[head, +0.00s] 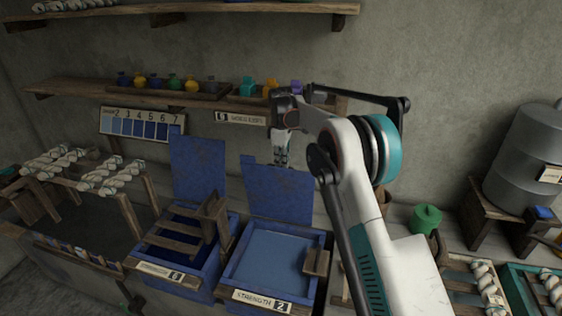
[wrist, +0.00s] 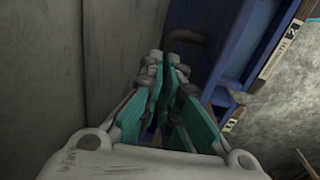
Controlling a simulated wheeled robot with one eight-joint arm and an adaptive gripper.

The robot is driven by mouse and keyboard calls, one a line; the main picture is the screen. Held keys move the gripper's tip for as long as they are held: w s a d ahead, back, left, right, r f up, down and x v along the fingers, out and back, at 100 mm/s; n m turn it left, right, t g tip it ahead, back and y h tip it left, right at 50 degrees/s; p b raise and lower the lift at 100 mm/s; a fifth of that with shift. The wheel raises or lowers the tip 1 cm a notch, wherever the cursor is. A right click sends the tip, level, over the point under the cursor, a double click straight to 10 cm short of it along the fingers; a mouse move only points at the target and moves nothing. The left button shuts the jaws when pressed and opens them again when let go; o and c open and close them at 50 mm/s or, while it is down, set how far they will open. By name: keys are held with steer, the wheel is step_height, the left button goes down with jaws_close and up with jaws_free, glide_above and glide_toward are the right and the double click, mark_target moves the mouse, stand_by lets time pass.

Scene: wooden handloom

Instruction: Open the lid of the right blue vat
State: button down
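The right blue vat (head: 318,262), labelled "STRENGTH 2", stands open with blue liquid showing inside. Its blue lid (head: 280,196) is raised at the back edge and leans near upright. My gripper (head: 283,158) is just above and behind the lid's top edge in the head view; I cannot tell whether it touches. In the wrist view my gripper (wrist: 168,68) has its teal-padded fingers close together, with nothing visible held. A brown curved piece (wrist: 186,37), perhaps a handle, shows beyond the fingertips. Blue wood and the vat's label (wrist: 280,50) are at right.
The left blue vat (head: 160,270), labelled "6", is also open, its lid (head: 197,168) upright, with a wooden frame on it. A shelf (head: 70,86) with bottles hangs above. A green canister (head: 427,218) and grey drum (head: 525,160) stand at right.

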steer(key=shift+d+f, duration=0.2)
steer(key=shift+f, duration=0.3)
steer(key=shift+d+f, duration=0.15)
steer(key=shift+f, duration=0.3)
steer(key=c, duration=1.8)
jaws_free()
steer(key=shift+o, duration=0.7)
steer(key=shift+w+d+f, duration=0.2)
steer(key=shift+w+f, duration=0.25)
steer(key=shift+s+r, duration=0.1)
steer(key=shift+r, duration=0.05)
step_height(320, 180, up, 12)
steer(key=a, duration=0.1)
steer(key=shift+s+r, duration=0.25)
steer(key=shift+s, duration=0.05)
